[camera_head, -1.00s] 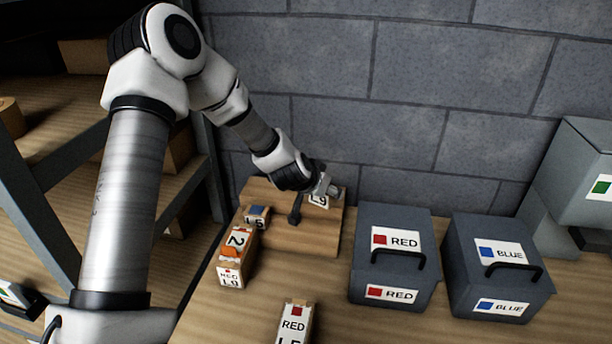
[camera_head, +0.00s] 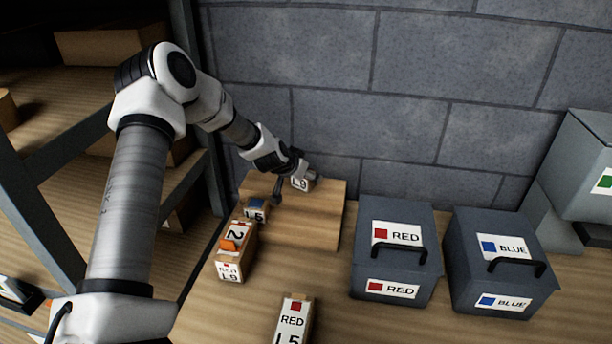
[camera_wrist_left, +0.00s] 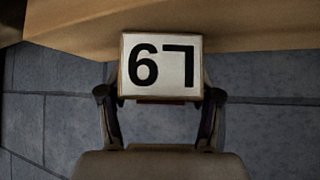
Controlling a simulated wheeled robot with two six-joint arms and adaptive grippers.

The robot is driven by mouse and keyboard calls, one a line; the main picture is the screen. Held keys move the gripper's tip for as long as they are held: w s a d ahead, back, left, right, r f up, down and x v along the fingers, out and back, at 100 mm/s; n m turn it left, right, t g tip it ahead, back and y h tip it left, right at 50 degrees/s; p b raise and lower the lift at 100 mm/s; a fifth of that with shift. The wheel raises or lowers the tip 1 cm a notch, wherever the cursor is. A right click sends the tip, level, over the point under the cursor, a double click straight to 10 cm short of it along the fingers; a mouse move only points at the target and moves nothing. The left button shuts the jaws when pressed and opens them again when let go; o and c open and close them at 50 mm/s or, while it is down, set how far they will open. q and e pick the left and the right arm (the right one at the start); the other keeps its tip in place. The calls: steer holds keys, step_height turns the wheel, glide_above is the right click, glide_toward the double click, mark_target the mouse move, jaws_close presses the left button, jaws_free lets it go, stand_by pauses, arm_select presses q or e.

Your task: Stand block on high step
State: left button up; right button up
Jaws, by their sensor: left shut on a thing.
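My left gripper (camera_head: 298,170) is shut on a small block (camera_head: 302,184) with a white L9 label, over the back of the wooden step (camera_head: 318,213). In the left wrist view the block (camera_wrist_left: 160,65) sits between the two fingertips (camera_wrist_left: 160,95), its L9 label upside down, with a wood surface beyond it. I cannot tell whether the block touches the step top. My right gripper is not in view.
A RED L5 block (camera_head: 292,318) is in front. RED (camera_head: 372,262) and BLUE (camera_head: 464,274) boxes stand right. A wall (camera_head: 420,80) rises behind.

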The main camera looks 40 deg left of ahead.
arm_select(q)
steer(key=o, duration=1.2)
steer(key=shift+o, duration=0.4)
steer(key=shift+f, duration=0.1)
steer(key=shift+r+p, duration=0.4)
steer(key=shift+p, duration=0.05)
steer(key=a+p+v, duration=0.1)
steer(key=p+v, duration=0.7)
steer(key=v, duration=0.3)
steer(key=shift+s+d+p, duration=0.35)
steer(key=shift+d, duration=0.15)
